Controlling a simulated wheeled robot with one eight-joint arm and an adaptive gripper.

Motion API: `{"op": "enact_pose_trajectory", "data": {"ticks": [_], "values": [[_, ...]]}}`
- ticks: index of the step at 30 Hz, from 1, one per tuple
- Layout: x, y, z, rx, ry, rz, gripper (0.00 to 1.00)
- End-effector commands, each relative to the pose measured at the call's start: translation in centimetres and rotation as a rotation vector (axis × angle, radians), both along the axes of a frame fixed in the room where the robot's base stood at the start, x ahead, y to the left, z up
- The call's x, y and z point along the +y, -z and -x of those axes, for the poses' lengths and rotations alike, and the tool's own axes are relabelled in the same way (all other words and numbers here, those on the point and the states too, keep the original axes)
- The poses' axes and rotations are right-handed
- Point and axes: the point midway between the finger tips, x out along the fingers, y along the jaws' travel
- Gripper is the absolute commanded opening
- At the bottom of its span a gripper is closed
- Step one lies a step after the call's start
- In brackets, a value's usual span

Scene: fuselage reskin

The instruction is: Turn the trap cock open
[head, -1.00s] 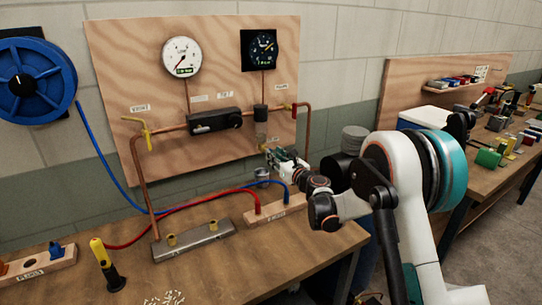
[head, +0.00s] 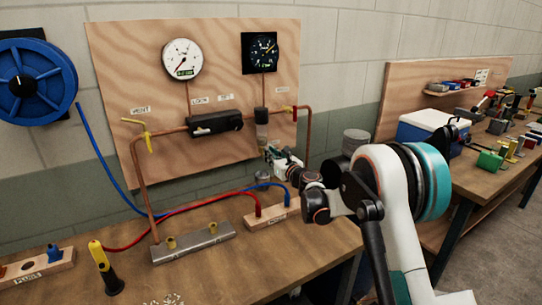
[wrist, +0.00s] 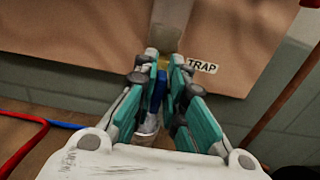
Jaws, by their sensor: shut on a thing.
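The trap bowl (head: 262,132) hangs under the pipe on the wooden board, beside the dark gauge's line. In the wrist view the "TRAP" label (wrist: 202,66) is to the right of my fingertips. My gripper (head: 270,153) is at the trap's lower end, its fingers pointing at the board. In the wrist view my gripper (wrist: 164,66) is shut on a small part, which I take to be the trap cock. A blue piece (wrist: 157,92) shows between the fingers. The fingers hide most of the cock, so its turn angle cannot be told.
A small cup (head: 263,178) stands below the trap; it also shows in the wrist view (wrist: 148,124). Red (head: 190,215) and blue hoses cross the bench. A copper pipe (head: 307,140) runs down at the right. A yellow-handled tool (head: 100,258) stands at front left.

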Motion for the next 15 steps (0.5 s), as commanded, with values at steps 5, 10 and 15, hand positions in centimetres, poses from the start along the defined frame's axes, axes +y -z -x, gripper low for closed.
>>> {"op": "enact_pose_trajectory", "data": {"ticks": [5, 10, 15], "values": [[0.0, 0.01, 0.01, -0.011, 0.0, 0.016, 0.0], [0.08, 0.02, 0.06, -0.046, 0.0, 0.069, 0.0], [0.2, 0.04, 0.13, -0.112, -0.001, 0.166, 0.0]]}}
